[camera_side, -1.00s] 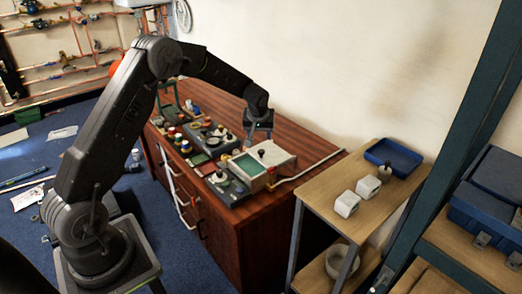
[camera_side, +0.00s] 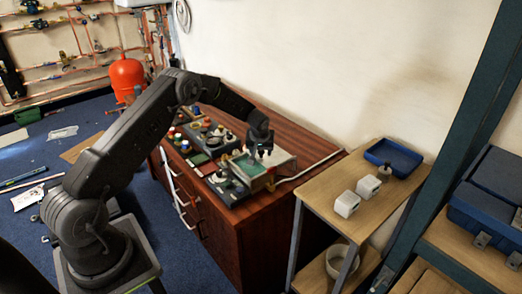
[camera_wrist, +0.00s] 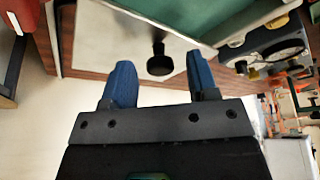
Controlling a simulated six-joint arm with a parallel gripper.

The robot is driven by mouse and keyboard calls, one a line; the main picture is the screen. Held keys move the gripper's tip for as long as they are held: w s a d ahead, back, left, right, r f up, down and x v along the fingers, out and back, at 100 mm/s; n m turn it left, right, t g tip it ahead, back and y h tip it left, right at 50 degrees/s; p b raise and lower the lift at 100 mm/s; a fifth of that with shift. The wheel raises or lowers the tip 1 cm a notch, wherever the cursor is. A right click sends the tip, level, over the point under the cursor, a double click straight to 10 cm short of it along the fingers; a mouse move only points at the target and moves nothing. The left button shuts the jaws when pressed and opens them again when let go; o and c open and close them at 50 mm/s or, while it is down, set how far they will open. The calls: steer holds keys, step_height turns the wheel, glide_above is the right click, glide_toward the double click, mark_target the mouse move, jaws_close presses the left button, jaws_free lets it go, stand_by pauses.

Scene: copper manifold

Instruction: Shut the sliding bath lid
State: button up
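The bath (camera_side: 245,167) is a box on the wooden bench with a green interior, open on its left part in the side view. Its pale sliding lid (camera_side: 281,161) covers the right part. In the wrist view the lid (camera_wrist: 110,38) lies beside the green opening (camera_wrist: 170,18), and a dark knob (camera_wrist: 159,60) stands on it. My gripper (camera_side: 263,152) is low over the lid and hides the knob in the side view. Its blue fingers (camera_wrist: 161,80) are open, with the knob showing in the gap between them and visible space on both sides. I cannot tell whether the fingertips are at knob height.
Several jars and instruments (camera_side: 200,137) stand on the bench left of the bath. The white wall (camera_side: 320,80) is behind the bench.

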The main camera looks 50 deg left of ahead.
jaws_close()
steer(key=shift+s, duration=0.1)
stand_by(0.3)
steer(key=s, duration=0.8)
steer(key=shift+s, duration=0.35)
jaws_free()
steer(key=shift+r, duration=0.1)
steer(key=v, duration=1.3)
steer(key=shift+s+d+r, duration=0.1)
steer(key=shift+r, duration=0.2)
steer(key=shift+r, duration=0.1)
